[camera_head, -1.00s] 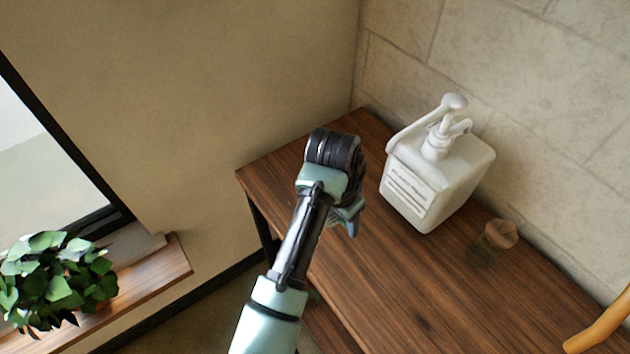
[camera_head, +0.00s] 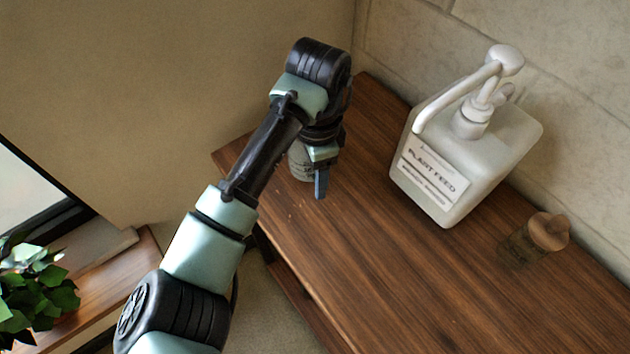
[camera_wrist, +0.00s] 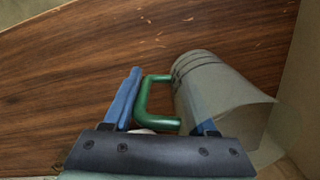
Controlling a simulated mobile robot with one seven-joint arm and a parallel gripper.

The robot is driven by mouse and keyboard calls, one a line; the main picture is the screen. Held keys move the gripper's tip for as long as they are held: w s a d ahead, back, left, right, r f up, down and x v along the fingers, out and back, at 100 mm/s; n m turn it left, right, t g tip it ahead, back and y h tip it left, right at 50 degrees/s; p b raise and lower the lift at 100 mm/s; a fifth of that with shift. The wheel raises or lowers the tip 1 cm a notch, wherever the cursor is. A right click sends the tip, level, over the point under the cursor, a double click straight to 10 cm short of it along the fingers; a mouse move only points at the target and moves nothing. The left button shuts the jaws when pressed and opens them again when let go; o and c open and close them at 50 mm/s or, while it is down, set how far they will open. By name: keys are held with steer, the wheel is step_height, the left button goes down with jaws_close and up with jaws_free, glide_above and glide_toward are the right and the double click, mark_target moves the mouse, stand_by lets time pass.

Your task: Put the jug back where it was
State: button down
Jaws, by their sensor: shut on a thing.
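The jug is clear greyish plastic with dark marking lines and a green handle. In the head view the jug (camera_head: 300,164) shows in part behind my gripper (camera_head: 321,172), over the far left end of the wooden table. In the wrist view the jug (camera_wrist: 222,90) lies tilted across the right side, its handle pointing left between the two blue fingers of my gripper (camera_wrist: 165,105). My gripper is shut on the jug at its handle side. The exact finger contact is partly hidden, and I cannot tell whether the jug's base touches the table.
A white pump bottle labelled plant feed (camera_head: 455,160) stands right of my gripper, near the wall. A small jar with a wooden lid (camera_head: 537,238) stands farther right. The wooden table (camera_head: 400,270) is bare between them and its front edge. A plant (camera_head: 38,290) is at lower left.

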steer(key=shift+f, duration=1.65)
steer(key=shift+c, duration=1)
jaws_free()
steer(key=shift+f, duration=0.1)
step_height(320, 180, up, 12)
steer(key=shift+d+r+p, duration=0.1)
steer(key=shift+r+p, duration=0.05)
steer(key=shift+p, duration=0.8)
